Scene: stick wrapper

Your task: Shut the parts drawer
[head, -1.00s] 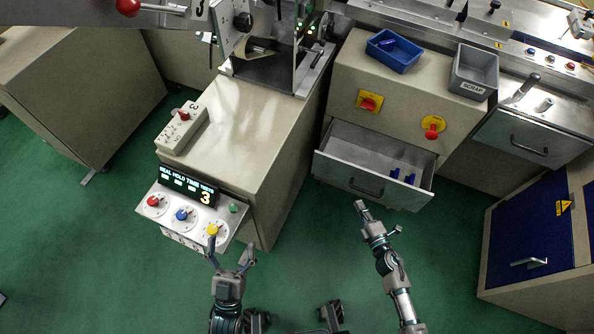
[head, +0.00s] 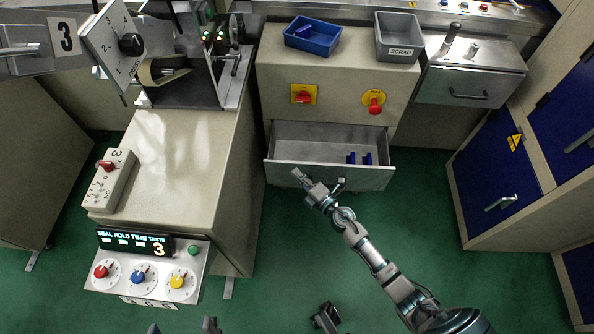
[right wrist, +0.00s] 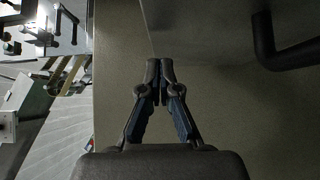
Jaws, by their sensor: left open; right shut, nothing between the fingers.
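The parts drawer (head: 345,179) stands pulled out of the beige cabinet below two yellow-and-red switches. Small blue parts (head: 367,159) lie inside it at the right. My right gripper (head: 298,175) is shut and empty at the left part of the drawer's front panel; I cannot tell whether it touches. My left gripper (head: 182,327) is open at the bottom edge, mostly out of view.
A blue bin (head: 313,46) and a grey scrap bin (head: 397,49) stand on the cabinet (head: 340,75). A machine with a dial panel (head: 150,279) stands at the left. Blue-doored cupboards (head: 505,185) stand at the right. Green floor is free in front of the drawer.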

